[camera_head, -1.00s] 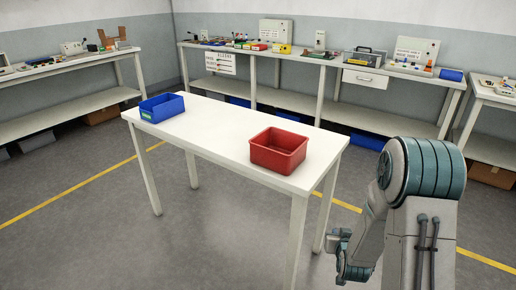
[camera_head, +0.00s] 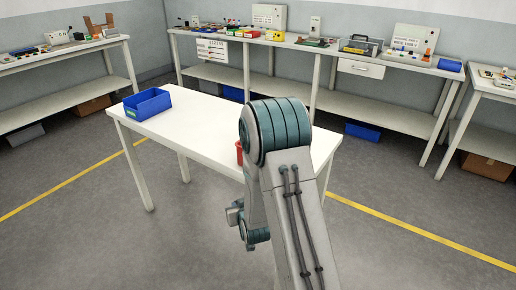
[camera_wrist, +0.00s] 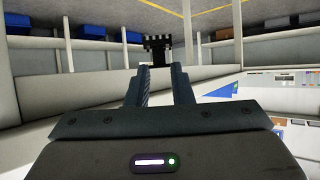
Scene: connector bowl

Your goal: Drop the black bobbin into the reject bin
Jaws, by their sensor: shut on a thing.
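The black bobbin (camera_wrist: 158,46) shows in the wrist view at the tips of my gripper (camera_wrist: 161,68). My gripper is shut on it and holds it in the air. In the head view my arm covers the middle right of the near table, and the gripper and bobbin cannot be made out. A red bin (camera_head: 239,152) on that table is mostly hidden behind my arm; only a sliver of its left side shows. A blue bin (camera_head: 147,106) with a green label stands open at the table's left end. No reject marking is readable on either bin.
The white table (camera_head: 195,127) is bare between the two bins. Workbenches with tools and boxes line the back (camera_head: 330,47) and left (camera_head: 60,57) walls. Yellow lines (camera_head: 420,233) mark the open grey floor.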

